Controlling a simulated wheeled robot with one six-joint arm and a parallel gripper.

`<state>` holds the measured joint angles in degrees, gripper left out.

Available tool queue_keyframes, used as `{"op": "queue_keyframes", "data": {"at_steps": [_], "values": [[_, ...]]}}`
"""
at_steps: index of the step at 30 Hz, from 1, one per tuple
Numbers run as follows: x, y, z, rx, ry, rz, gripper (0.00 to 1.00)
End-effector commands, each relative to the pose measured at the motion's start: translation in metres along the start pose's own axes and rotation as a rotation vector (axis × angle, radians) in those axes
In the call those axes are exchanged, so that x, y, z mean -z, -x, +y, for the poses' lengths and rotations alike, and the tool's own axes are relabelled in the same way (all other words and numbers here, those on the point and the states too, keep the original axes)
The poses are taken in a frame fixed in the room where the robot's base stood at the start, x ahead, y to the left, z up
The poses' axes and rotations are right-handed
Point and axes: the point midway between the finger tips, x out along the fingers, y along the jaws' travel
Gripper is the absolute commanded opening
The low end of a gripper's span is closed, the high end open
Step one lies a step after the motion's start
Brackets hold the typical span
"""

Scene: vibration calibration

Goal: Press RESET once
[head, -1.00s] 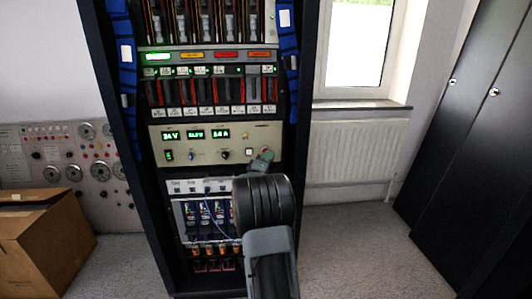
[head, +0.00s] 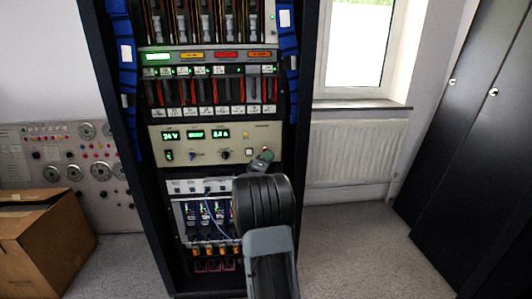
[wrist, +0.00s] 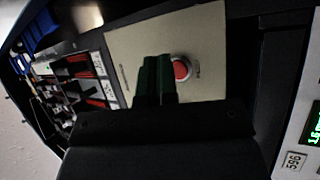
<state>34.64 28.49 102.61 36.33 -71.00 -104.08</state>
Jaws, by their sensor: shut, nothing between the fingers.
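A cream instrument panel (head: 215,144) with green number displays is set in the middle of the tall rack. In the wrist view, a round red button (wrist: 181,69) sits on a cream panel (wrist: 205,35). The small lettering beside it is too blurred to read, so I cannot confirm that it says RESET. My gripper (head: 263,156) is at the right part of the panel in the head view and hides what is behind it. In the wrist view, my gripper's dark green fingers (wrist: 155,77) are shut and empty, just left of the red button. I cannot tell whether they touch the panel.
The dark rack (head: 120,100) has rows of switches above the panel and cabled modules (head: 205,215) below. A cardboard box (head: 45,240) stands on the floor at left. Dark cabinets (head: 470,140) stand at right. The floor right of the rack is clear.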

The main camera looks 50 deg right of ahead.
Motion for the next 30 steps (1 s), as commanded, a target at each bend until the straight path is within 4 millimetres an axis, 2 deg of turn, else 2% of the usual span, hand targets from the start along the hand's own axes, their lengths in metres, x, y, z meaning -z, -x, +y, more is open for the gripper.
{"op": "queue_keyframes", "data": {"at_steps": [30], "values": [[0.0052,-0.0088,-0.0050,0.001,0.001,0.000,0.00]]}}
